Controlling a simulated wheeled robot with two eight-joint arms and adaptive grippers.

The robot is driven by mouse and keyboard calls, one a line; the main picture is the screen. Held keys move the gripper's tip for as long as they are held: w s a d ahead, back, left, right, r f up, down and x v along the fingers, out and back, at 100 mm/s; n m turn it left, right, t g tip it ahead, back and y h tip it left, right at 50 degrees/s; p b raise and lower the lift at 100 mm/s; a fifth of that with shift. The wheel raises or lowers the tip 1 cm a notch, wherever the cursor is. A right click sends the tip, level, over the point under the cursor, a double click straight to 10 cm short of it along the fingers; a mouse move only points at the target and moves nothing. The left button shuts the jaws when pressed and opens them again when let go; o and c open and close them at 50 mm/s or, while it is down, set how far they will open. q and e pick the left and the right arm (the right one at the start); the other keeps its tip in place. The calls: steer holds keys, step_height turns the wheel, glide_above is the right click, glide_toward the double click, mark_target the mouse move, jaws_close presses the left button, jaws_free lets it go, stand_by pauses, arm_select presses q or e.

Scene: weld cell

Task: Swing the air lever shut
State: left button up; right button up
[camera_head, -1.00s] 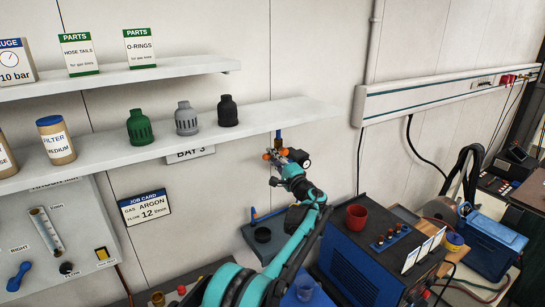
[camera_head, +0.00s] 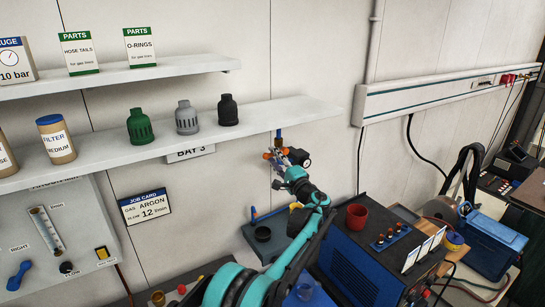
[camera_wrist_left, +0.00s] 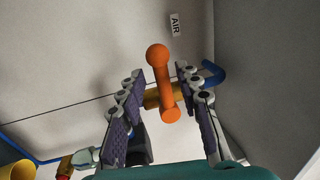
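The orange air lever (camera_wrist_left: 162,82) with a ball end stands between the fingers of my left gripper (camera_wrist_left: 162,112) in the left wrist view, below a small AIR label (camera_wrist_left: 175,24). The purple-padded fingers are apart on both sides of it. I see a gap on each side, so the gripper is open. A brass-coloured valve body (camera_wrist_left: 152,98) shows behind the lever. In the head view my left gripper (camera_head: 278,160) is at the wall fitting under the shelf, partly covering it. My right gripper is not in view.
Below right is a blue machine (camera_head: 358,268) with a red cup (camera_head: 357,216) on top. A blue hose (camera_wrist_left: 212,73) runs near the right finger.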

arm_select(q)
steer(key=v, duration=1)
steer(key=shift+s+d, duration=0.2)
steer(key=s+a+f+n+g+h+b, duration=0.25)
steer(key=s+a+f+b, duration=0.2)
steer(key=s+a, duration=0.4)
steer(key=s+a+f+n+g+h+b, duration=0.15)
steer(key=s+a+f+g+b, duration=0.25)
steer(key=s+a+f, duration=0.45)
steer(key=s+f+n+g+h+b, duration=0.1)
steer(key=s+f+n+h+b, duration=0.2)
steer(key=s+f, duration=0.7)
steer(key=s+f+n+g+h+b, duration=0.1)
steer(key=s+f+n+h+b, duration=0.2)
steer(key=s+f, duration=0.7)
steer(key=s+h+b, duration=0.1)
steer(key=s+b, duration=0.1)
steer(key=s, duration=0.4)
steer(key=shift+s+n+g+h+b, duration=0.2)
steer(key=shift+n+g+h+b, duration=0.1)
steer(key=shift+g+h+b, duration=0.1)
